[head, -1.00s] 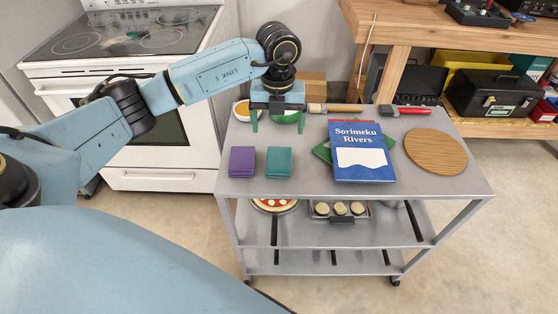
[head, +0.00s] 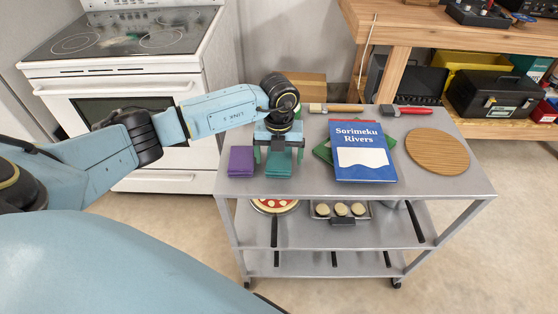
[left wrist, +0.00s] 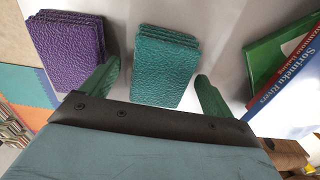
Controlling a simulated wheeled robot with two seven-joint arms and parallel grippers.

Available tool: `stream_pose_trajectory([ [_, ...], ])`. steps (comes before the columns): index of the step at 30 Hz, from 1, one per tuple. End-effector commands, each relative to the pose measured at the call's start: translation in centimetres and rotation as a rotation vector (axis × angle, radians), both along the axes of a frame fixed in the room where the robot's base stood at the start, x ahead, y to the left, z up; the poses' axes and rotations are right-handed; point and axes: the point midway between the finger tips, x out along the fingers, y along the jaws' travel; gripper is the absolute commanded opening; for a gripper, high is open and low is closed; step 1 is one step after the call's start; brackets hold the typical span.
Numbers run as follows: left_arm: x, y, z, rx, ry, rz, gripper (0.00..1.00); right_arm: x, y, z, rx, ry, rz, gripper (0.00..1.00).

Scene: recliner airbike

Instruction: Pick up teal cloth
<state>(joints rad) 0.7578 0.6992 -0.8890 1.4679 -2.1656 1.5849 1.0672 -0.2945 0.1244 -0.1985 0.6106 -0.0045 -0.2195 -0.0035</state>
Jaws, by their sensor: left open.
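The folded teal cloth (head: 279,164) lies on the top shelf of the grey cart, to the right of the folded purple cloth (head: 241,162). My left gripper (head: 278,158) is open and points down just above and behind the teal cloth. In the left wrist view the teal cloth (left wrist: 166,66) lies between and beyond the two green fingers of the left gripper (left wrist: 158,90), and the purple cloth (left wrist: 68,50) is beside the left finger. I cannot tell whether the fingers reach down around the cloth's sides. My right gripper is not in view.
A blue book (head: 362,152) lies on a stack to the right of the teal cloth. A round wooden board (head: 437,151), a wooden-handled brush (head: 335,108) and a red brush (head: 406,110) are also on the cart (head: 320,187). A stove (head: 130,80) stands behind left.

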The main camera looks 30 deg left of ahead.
Motion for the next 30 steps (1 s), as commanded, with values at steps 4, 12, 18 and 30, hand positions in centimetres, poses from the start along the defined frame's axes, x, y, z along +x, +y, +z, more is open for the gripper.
stream_pose_trajectory([
  [4,0.0,0.0,0.1,-0.001,0.000,0.000,0.78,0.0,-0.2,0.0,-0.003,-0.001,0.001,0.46],
  [12,0.0,0.0,0.1,-0.001,0.000,0.000,0.43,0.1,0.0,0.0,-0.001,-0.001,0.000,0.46],
  [18,0.0,0.0,0.1,-0.001,0.000,0.000,0.39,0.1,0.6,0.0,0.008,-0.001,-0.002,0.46],
  [30,0.1,0.0,5.9,-0.001,-0.005,0.000,0.39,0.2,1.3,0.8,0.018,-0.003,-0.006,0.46],
])
